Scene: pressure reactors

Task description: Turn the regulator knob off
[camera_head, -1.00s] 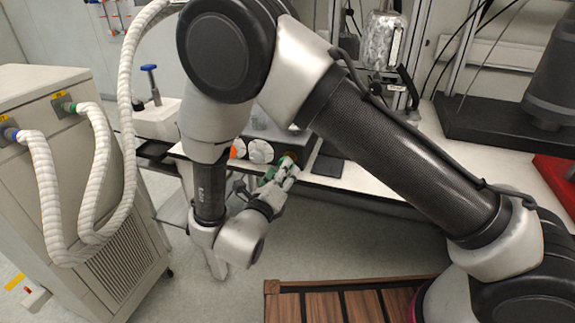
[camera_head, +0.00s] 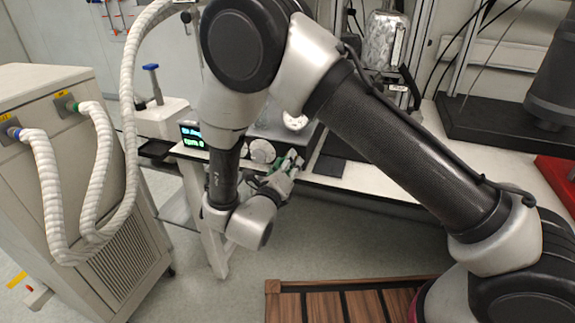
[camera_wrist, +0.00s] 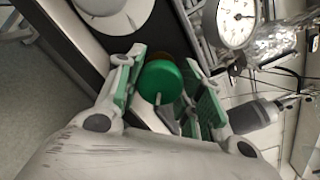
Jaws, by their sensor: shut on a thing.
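The regulator knob appears to be the round green knob (camera_wrist: 160,80) in the wrist view, between the two green-padded fingers of my gripper (camera_wrist: 167,66). The fingers close around its sides. The base of the knob is hidden, so its turn position cannot be read. In the head view my gripper (camera_head: 290,163) is at the front edge of the white bench, and the knob cannot be told apart from the green finger pads there.
A pressure gauge (camera_wrist: 237,22) shows at upper right in the wrist view. A cabinet with hoses (camera_head: 75,150) stands at left. Open floor lies below the bench.

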